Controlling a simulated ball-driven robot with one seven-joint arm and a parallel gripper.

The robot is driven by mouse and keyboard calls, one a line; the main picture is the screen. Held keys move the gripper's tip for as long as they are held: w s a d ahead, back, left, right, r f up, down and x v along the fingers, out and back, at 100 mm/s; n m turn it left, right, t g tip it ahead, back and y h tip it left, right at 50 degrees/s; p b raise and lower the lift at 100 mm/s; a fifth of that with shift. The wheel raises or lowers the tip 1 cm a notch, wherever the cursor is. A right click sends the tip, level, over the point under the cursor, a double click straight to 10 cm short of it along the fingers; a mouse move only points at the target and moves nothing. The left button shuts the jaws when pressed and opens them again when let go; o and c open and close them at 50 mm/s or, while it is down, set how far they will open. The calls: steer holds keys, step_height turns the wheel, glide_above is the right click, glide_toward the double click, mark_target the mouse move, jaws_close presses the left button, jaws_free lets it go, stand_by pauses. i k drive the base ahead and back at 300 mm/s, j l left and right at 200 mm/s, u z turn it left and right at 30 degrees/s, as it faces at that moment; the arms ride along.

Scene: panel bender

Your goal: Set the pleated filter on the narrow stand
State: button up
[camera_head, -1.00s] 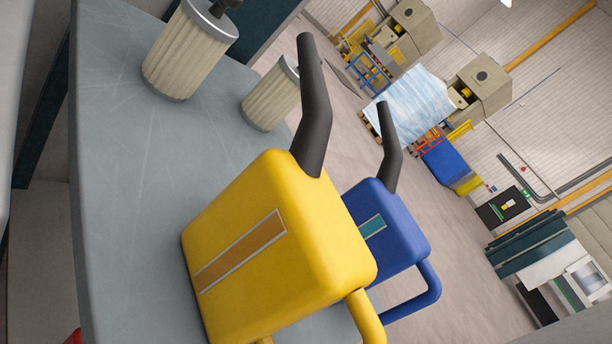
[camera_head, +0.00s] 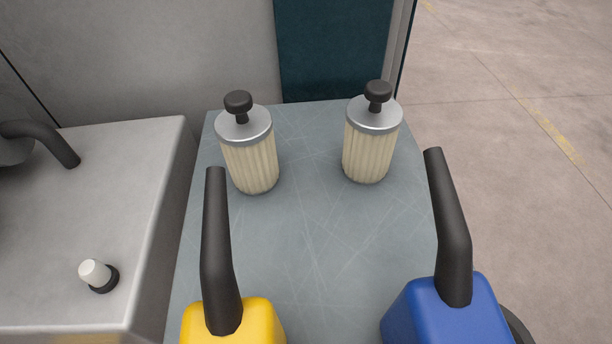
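Two pleated filters, cream with grey metal tops and black knobs, stand upright on a scratched grey-blue tabletop (camera_head: 320,240). One is the left filter (camera_head: 252,165), near the top's left edge. The other is the right filter (camera_head: 369,150), near the far right edge, with a gap between them. I cannot tell which one the task means. No stand that is clearly the narrow one can be made out.
A lighter grey surface (camera_head: 90,210) at left carries a small white-capped piece (camera_head: 96,274) and a dark curved pipe (camera_head: 45,138). Open floor (camera_head: 530,170) lies right.

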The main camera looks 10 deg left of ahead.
mark_target(320, 240)
steer(key=i, duration=0.9)
